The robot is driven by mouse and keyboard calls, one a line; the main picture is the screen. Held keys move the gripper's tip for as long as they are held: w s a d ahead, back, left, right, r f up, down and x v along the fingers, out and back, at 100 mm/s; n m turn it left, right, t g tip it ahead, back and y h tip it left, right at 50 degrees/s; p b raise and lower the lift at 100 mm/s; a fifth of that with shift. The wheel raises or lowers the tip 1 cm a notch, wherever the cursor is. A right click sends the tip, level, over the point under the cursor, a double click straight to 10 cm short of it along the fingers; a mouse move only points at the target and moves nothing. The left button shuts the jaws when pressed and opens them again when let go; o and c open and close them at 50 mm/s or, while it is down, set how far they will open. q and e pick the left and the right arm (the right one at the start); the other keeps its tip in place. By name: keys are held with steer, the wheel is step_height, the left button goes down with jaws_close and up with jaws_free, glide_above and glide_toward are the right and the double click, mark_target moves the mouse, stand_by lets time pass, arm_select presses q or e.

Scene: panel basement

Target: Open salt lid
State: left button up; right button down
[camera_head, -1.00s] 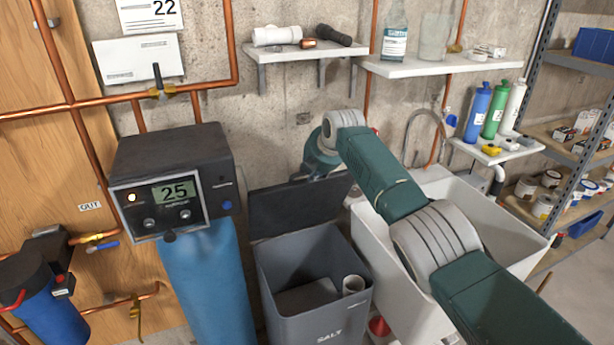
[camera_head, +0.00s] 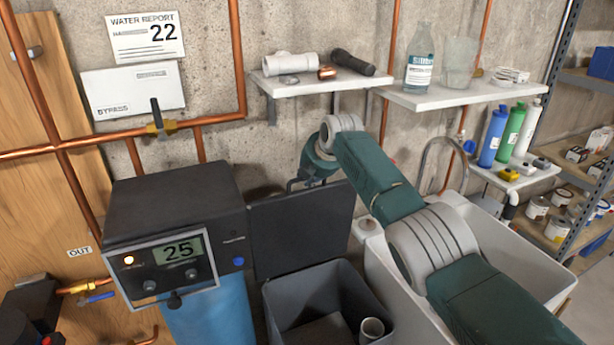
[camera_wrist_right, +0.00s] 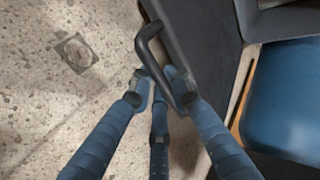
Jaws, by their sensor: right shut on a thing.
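The salt bin (camera_head: 285,300) is a grey open-topped box at the bottom middle of the head view. Its dark lid (camera_head: 300,235) stands raised behind the opening, with its broad face toward me. My right arm reaches across from the right, and my right gripper (camera_wrist_right: 158,85) is behind the lid's top edge, mostly hidden in the head view. In the right wrist view its blue fingers are shut on the black lid handle (camera_wrist_right: 148,42); the lid (camera_wrist_right: 200,35) is beside it. My left gripper is not in view.
The water softener (camera_head: 175,225) stands left of the bin, close to the lid. A white sink (camera_head: 385,285) is at the right, under my arm. Shelves (camera_head: 440,97) with bottles are above. A concrete wall is close behind the lid. A pipe (camera_head: 372,328) stands in the bin.

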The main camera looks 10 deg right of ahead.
steer(key=shift+s+a+f, duration=0.1)
steer(key=shift+f, duration=0.25)
steer(key=c, duration=1.8)
jaws_free()
steer(key=shift+o, duration=0.6)
steer(key=shift+r, duration=0.55)
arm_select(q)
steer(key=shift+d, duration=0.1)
arm_select(e)
steer(key=v, duration=1.1)
steer(key=shift+s+f, duration=0.1)
